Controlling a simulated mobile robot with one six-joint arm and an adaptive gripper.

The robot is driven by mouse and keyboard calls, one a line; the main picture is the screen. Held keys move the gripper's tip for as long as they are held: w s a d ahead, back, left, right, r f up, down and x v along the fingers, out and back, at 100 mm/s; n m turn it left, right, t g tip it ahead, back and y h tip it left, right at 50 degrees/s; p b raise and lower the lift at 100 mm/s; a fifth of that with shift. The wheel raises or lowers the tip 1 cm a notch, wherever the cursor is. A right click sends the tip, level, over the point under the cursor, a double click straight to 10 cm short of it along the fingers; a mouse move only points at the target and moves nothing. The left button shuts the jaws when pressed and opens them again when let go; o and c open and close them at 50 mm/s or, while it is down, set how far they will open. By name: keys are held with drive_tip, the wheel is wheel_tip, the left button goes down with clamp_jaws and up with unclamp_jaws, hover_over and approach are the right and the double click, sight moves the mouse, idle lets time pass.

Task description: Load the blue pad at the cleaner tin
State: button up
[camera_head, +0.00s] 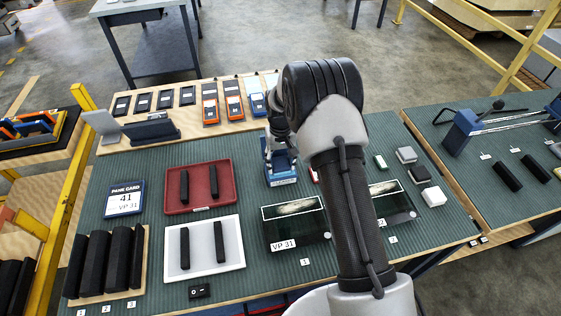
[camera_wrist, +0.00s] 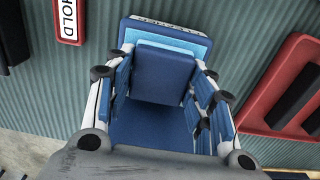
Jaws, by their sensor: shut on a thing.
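The blue pad (camera_wrist: 163,76) is a dark blue block between the fingers of my gripper (camera_wrist: 158,85). In the wrist view it covers most of a light blue surface in the blue cleaner tin (camera_wrist: 190,38). In the head view the tin (camera_head: 282,181) stands on the green ribbed mat, right of the red tray, with a label on its near side. My gripper (camera_head: 281,152) is right over the tin, shut on the pad. I cannot tell whether the pad touches the light blue surface. My wrist and fingers hide much of the pad.
A red tray (camera_head: 169,207) and a white tray (camera_head: 170,272) with black bars lie to the left. A dark plate marked VP 31 (camera_head: 289,237) lies in front of the tin. A HOLD sign (camera_wrist: 68,18) lies close by. Several handheld devices line the back board.

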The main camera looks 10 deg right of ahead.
sight(281, 162)
drive_tip(key=shift+r+p, duration=2.15)
drive_tip(key=shift+r, duration=1.35)
